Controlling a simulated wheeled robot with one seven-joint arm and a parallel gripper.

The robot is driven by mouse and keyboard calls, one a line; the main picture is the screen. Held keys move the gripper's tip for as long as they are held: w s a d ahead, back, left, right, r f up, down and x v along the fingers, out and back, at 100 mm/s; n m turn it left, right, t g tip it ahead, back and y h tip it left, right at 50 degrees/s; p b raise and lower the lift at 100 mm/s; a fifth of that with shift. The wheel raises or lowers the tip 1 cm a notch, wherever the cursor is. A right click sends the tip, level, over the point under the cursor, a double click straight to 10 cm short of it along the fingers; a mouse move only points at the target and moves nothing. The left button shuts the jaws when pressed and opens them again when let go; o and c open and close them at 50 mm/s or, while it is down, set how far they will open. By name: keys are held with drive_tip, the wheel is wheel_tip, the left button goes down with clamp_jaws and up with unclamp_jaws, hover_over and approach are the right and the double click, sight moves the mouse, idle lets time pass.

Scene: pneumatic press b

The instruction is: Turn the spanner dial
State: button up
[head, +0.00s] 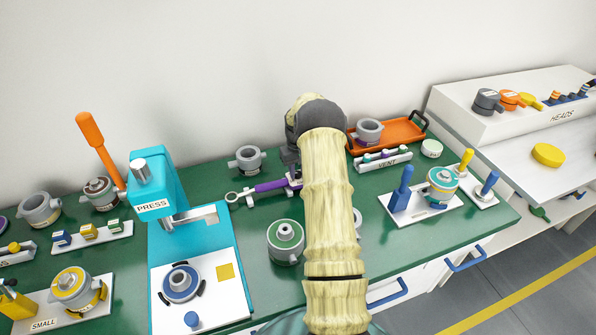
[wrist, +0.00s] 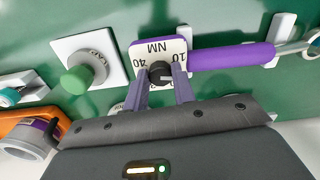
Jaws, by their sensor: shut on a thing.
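The spanner (head: 270,186) lies on the green bench with its ring end to the left and a purple grip. Its dial end is mostly hidden behind my arm in the head view. In the wrist view the purple grip (wrist: 232,55) runs right from a white plate (wrist: 146,50) marked NM, 10 and 40. The black dial (wrist: 158,71) with a white pointer mark sits on this plate. My gripper (wrist: 161,83) is shut on the dial, one finger on each side.
A white base with a green knob (wrist: 77,80) stands beside the plate in the wrist view. The teal press (head: 155,185) stands left of the spanner. A grey ring with a green top (head: 286,240) stands in front. An orange tray (head: 395,133) lies behind to the right.

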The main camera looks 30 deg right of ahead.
drive_tip(key=m, duration=0.3)
drive_tip(key=shift+m, duration=2.4)
drive_tip(key=o, duration=1)
drive_tip(key=shift+r, duration=0.1)
wheel_tip(320, 180, up, 17)
drive_tip(key=b, duration=0.1)
drive_tip(key=shift+r+b, duration=0.15)
drive_tip(key=shift+b, duration=0.2)
drive_tip(key=shift+a, duration=0.1)
